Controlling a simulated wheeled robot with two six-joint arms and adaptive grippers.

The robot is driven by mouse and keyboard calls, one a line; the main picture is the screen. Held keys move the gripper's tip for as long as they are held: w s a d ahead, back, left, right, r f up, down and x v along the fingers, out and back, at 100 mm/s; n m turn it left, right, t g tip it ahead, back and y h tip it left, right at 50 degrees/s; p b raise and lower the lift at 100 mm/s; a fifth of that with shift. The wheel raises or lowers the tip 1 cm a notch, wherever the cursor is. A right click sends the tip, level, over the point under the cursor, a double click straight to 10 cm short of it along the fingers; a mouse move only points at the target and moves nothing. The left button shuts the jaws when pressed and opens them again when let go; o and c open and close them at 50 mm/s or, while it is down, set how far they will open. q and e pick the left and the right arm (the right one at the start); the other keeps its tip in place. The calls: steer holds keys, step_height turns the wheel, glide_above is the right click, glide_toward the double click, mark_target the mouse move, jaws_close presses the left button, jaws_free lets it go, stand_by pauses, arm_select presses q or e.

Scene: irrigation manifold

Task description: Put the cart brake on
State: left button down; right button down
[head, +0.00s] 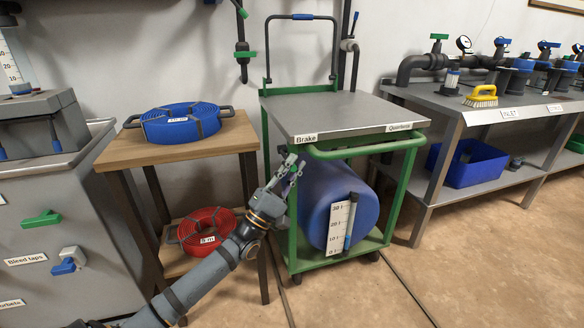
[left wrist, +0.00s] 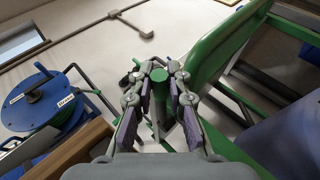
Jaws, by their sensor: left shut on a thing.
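The cart (head: 350,112) has a green frame and a grey top, with a "Brake" label (head: 306,138) on the top's front left edge. My left gripper (head: 291,165) is just below that label, at the cart's front left corner. In the left wrist view its fingers (left wrist: 159,92) are closed around a green, round-ended bar (left wrist: 158,76), which looks like the brake lever. The fingers hide much of this bar in the head view, so its angle is hard to tell. My right gripper is not in view.
A blue barrel (head: 325,200) lies on the cart's lower shelf. A wooden stand (head: 190,150) with a blue hose coil (head: 181,122) and a red one (head: 207,230) is close on the left. A manifold bench (head: 450,106) stands right. The floor in front is mostly clear.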

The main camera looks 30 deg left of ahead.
arm_select(q)
steer(key=shift+f, duration=0.5)
steer(key=c, duration=1.3)
jaws_free()
steer(key=shift+w, duration=0.15)
steer(key=shift+r, duration=0.1)
steer(key=v, duration=1.2)
steer(key=shift+r, duration=0.1)
